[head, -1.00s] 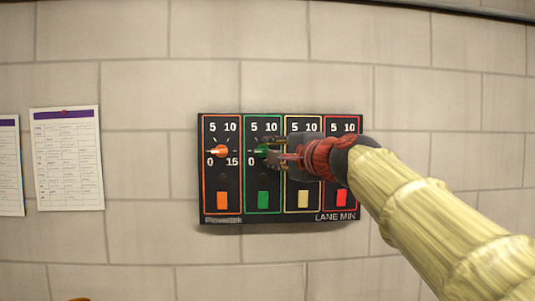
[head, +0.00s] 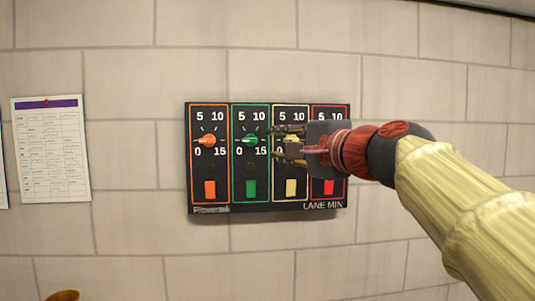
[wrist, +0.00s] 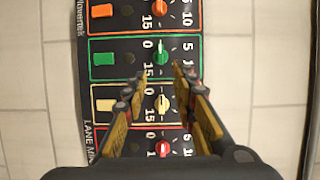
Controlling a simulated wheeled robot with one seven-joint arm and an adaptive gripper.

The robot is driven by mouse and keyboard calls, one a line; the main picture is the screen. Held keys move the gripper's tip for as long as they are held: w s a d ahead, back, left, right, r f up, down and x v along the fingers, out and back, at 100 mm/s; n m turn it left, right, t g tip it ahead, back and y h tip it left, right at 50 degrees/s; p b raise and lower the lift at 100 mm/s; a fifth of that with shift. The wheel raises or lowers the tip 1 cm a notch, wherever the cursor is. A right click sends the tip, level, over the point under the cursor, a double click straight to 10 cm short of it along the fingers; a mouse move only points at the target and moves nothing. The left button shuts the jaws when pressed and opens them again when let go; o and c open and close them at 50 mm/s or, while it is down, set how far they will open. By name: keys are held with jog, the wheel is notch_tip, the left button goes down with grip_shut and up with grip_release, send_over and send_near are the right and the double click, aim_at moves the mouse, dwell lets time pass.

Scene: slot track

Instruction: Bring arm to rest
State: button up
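My gripper (head: 285,143) is open and empty in front of the wall panel (head: 223,203), and it hides part of the yellow and red lanes in the head view. In the wrist view my gripper (wrist: 158,75) has its fingers spread, with the yellow knob (wrist: 162,104) seen between them and the green knob (wrist: 160,58) just beyond the tips. The green knob (head: 250,140) and the orange knob (head: 208,141) show clear of the gripper in the head view. The red knob (wrist: 163,149) shows low in the wrist view.
The panel hangs on a pale block wall (head: 110,60). A paper sheet (head: 50,150) is pinned to the left of it. An orange-brown object (head: 63,296) shows at the bottom left edge.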

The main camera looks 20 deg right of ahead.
notch_tip(320, 180, down, 14)
jog(key=n+g, duration=0.3)
jog(key=n, duration=0.1)
jog(key=s+a+f+n+g+h+b, duration=0.1)
jog(key=s+f+n+g+b, duration=0.2)
jog(key=f, duration=1.6)
jog(key=s+a+f+n+g+h+b, duration=0.1)
jog(key=s+f+n+g+b, duration=0.2)
jog(key=s+f+b, duration=0.9)
jog(key=s+a+f+n+g+h+b, duration=0.1)
jog(key=s+f+n+g+b, duration=0.2)
jog(key=s+f, duration=0.7)
notch_tip(320, 180, down, 18)
jog(key=n+b, duration=0.2)
jog(key=b, duration=0.2)
jog(key=shift+n+b, duration=0.3)
jog(key=shift+b, duration=0.1)
jog(key=shift+o, duration=0.5)
